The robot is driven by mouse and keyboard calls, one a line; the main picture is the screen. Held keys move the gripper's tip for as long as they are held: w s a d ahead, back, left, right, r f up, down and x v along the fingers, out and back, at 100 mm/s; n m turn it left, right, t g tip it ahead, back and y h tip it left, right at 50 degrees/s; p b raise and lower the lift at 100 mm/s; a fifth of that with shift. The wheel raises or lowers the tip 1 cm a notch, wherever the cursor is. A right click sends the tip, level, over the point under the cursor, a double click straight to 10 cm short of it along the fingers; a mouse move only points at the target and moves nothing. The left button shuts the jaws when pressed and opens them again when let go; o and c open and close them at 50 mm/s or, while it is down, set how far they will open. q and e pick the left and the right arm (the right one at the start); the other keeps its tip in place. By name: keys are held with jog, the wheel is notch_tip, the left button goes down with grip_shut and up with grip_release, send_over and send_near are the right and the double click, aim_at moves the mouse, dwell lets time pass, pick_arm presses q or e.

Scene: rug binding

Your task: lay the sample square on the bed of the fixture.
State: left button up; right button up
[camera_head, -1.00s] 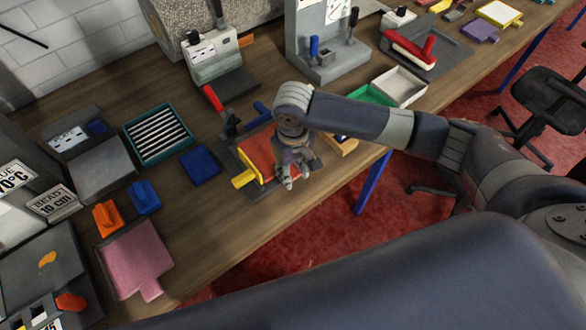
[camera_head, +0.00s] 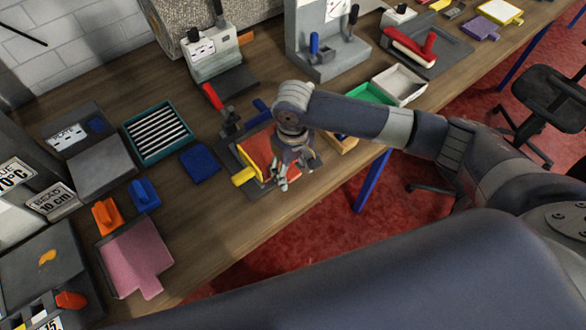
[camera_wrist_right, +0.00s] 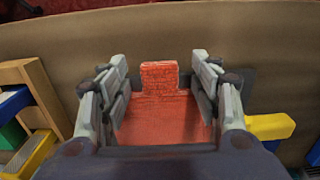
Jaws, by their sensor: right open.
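An orange-red sample square (camera_head: 257,150) with a tab lies flat on the dark grey bed of the fixture (camera_head: 228,158). The fixture has a yellow block at one side and a red-handled lever behind. My right gripper (camera_head: 286,176) is over the square's near right part and hides some of it. In the right wrist view the gripper (camera_wrist_right: 157,75) is open, with a finger on each side of the square's tab (camera_wrist_right: 159,74) and a gap on both sides. The square's body (camera_wrist_right: 160,120) shows below the tab. My left gripper is not in view.
A pink tabbed square (camera_head: 133,258), a blue square (camera_head: 199,163) and a teal rack (camera_head: 157,134) are to the left. A white tray (camera_head: 399,85) and a green tray (camera_head: 369,93) stand to the right. Bare table lies in front of the fixture.

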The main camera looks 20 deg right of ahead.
notch_tip(320, 180, up, 11)
jog(key=shift+r, duration=0.2)
